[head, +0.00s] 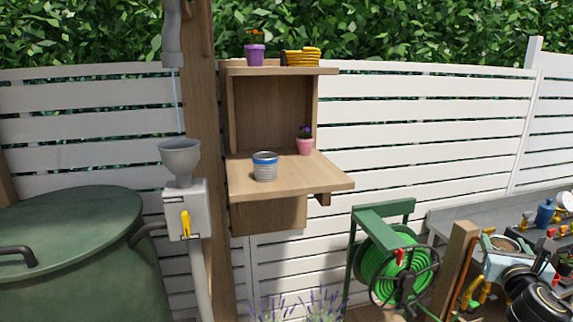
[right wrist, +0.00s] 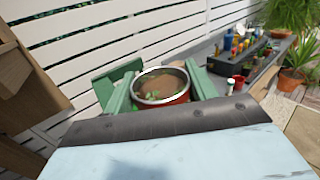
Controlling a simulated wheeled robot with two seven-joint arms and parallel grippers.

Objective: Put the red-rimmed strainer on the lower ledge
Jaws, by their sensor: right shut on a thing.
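My right gripper (head: 506,247) is low at the right of the head view, beside the hose reel. It is shut on a round vessel (right wrist: 163,103) with a grey metal rim and a red side, which I take to be the red-rimmed strainer. In the right wrist view it sits between my green fingers; brown and green show inside it. The lower ledge (head: 318,178) is the wooden board jutting from the shelf unit, up and left of the gripper. My left gripper is out of view.
A blue-banded tin (head: 265,167) and a pink pot (head: 305,146) stand on the lower ledge, with bare wood at its front right. A green hose reel (head: 392,262) stands below right.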

